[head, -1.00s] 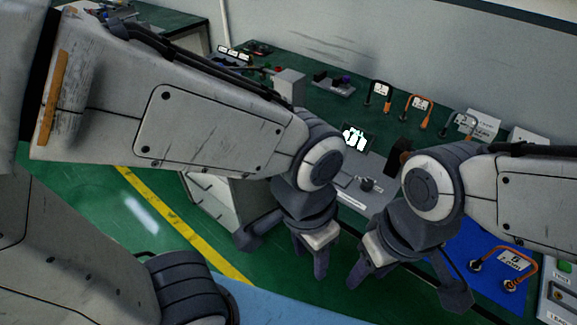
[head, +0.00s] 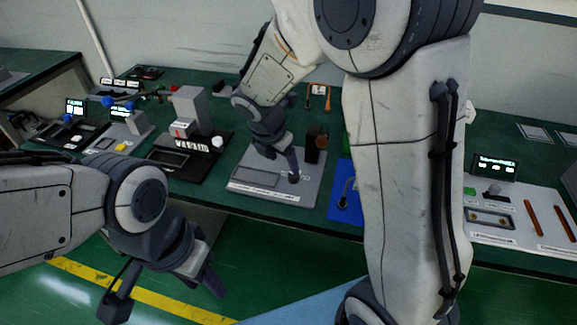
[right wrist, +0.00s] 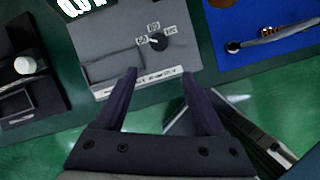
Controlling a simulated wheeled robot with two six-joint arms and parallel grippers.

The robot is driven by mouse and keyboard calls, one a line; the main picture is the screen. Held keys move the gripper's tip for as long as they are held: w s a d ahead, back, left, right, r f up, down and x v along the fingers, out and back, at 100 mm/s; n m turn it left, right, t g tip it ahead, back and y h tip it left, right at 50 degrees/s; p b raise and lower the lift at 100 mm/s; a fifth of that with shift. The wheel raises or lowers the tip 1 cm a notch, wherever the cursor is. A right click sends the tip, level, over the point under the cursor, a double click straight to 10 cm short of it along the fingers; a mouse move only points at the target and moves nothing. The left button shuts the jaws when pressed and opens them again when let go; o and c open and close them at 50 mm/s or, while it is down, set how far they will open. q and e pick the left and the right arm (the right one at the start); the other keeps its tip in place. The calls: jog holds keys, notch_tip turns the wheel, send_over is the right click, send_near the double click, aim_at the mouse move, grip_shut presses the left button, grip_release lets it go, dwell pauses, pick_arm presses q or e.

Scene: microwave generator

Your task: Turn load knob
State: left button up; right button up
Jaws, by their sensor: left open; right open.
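A black knob (right wrist: 158,41) with small white labels around it sits on a grey panel (right wrist: 105,48) in the right wrist view; the labels are too small to read surely. The grey panel also shows in the head view (head: 240,187). My right gripper (right wrist: 160,80) is open and empty, its two fingers pointing toward the panel's front edge, with the knob beyond and between them. My left gripper (head: 165,275) is open and empty, in front of the bench at lower left.
A black unit with a white knob (head: 189,142) stands left of the panel. A blue mat (head: 345,212) lies to its right, partly behind my right arm. A brown-black block (head: 316,146) stands at the panel's back.

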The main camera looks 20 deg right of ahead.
aim_at(293, 175)
jog(key=shift+n, duration=0.8)
jog(key=x, duration=0.4)
jog(key=w+b+x, duration=0.1)
jog(key=x, duration=0.3)
jog(key=d+b+x, duration=0.1)
jog(key=x, duration=0.3)
jog(key=shift+w+d+r, duration=0.1)
jog(key=shift+w+r, duration=0.1)
jog(key=shift+r, duration=0.25)
grip_shut()
